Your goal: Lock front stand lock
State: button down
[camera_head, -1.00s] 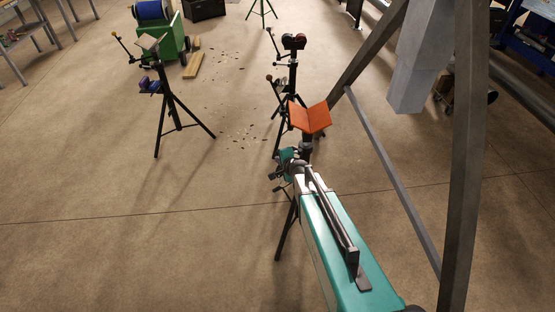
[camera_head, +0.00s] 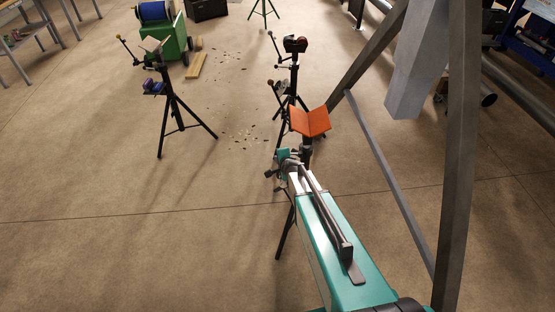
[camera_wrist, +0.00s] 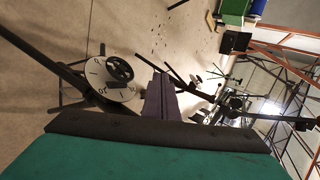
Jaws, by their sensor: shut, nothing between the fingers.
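The front stand has an orange V-shaped head (camera_head: 309,121) on a dark post, with dark tripod legs below, partly hidden by my arm. My gripper (camera_head: 279,168) is beside the post, just below the head and left of it. In the wrist view, a round pale dial (camera_wrist: 100,77) with dark marks and a black hand knob (camera_wrist: 119,69) sits left of my gripper (camera_wrist: 160,78). The dark fingers are shut and hold nothing. They appear close to the dial's right side; I cannot tell whether they touch it. The lock is too small to make out in the head view.
A grey frame (camera_head: 462,150) rises close on the right. A green machine (camera_head: 177,38) is at the back. Floor at lower left is clear.

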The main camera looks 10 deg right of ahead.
jog(key=shift+w+p, duration=0.35)
jog(key=shift+w, duration=0.2)
dwell(0.4)
jog(key=s+a+r, duration=0.2)
jog(key=s, duration=0.3)
jog(key=s+a+r, duration=0.2)
jog(key=s+r, duration=0.1)
jog(key=s, duration=0.3)
jog(key=shift+a+r+b, duration=0.15)
jog(key=shift+a+b, duration=0.25)
jog(key=shift+b, duration=0.05)
dwell(0.8)
